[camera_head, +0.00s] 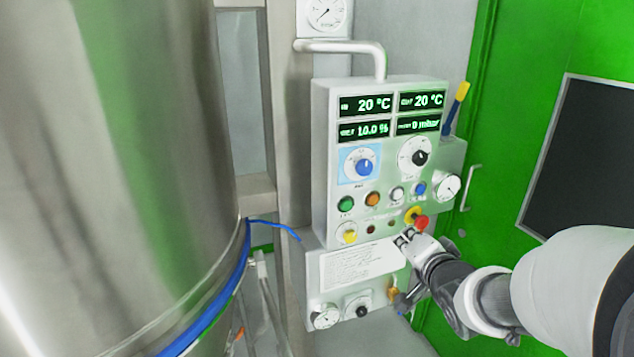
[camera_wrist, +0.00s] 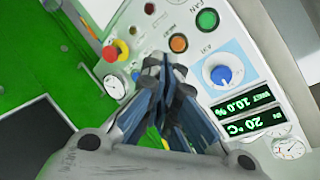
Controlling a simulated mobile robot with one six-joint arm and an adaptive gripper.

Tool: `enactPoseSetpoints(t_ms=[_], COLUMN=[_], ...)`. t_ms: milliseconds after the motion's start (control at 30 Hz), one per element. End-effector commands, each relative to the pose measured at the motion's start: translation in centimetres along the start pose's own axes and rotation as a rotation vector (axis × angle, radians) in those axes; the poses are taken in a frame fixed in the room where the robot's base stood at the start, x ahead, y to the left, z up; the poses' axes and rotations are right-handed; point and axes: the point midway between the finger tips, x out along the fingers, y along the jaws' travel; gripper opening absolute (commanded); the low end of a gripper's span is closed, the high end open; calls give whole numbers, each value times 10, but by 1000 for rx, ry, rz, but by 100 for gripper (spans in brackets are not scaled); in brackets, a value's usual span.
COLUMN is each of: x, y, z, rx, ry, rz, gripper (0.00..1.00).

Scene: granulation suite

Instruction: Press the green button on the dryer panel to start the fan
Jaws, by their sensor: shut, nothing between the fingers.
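The dryer panel (camera_head: 384,228) is a light grey box with lit displays, knobs and buttons. The green button (camera_head: 345,203) is at the left of the button row, under the blue knob. It also shows at the top of the wrist view (camera_wrist: 207,19). My gripper (camera_head: 405,238) is shut and empty, in front of the panel's lower part, below and to the right of the green button. In the wrist view its closed fingertips (camera_wrist: 165,64) lie short of the orange button (camera_wrist: 179,43), with the green one beyond. I cannot tell whether they touch the panel.
A red mushroom button (camera_head: 420,222) on yellow is close to my gripper. The orange button (camera_head: 372,199) sits beside the green one. The blue knob (camera_head: 364,167) is above them. A large steel vessel (camera_head: 120,180) fills the left. A green door (camera_head: 500,140) stands at right.

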Motion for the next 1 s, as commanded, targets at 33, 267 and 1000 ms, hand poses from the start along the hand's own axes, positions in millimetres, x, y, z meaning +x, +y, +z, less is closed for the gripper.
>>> enactPoseSetpoints(t_ms=[33,267,1000], x=[13,40,47], y=[6,5,0], z=[5,19,28], rx=[70,389,580], ry=[-10,-90,-171], rz=[-46,-286,-419], gripper=[0,0,0])
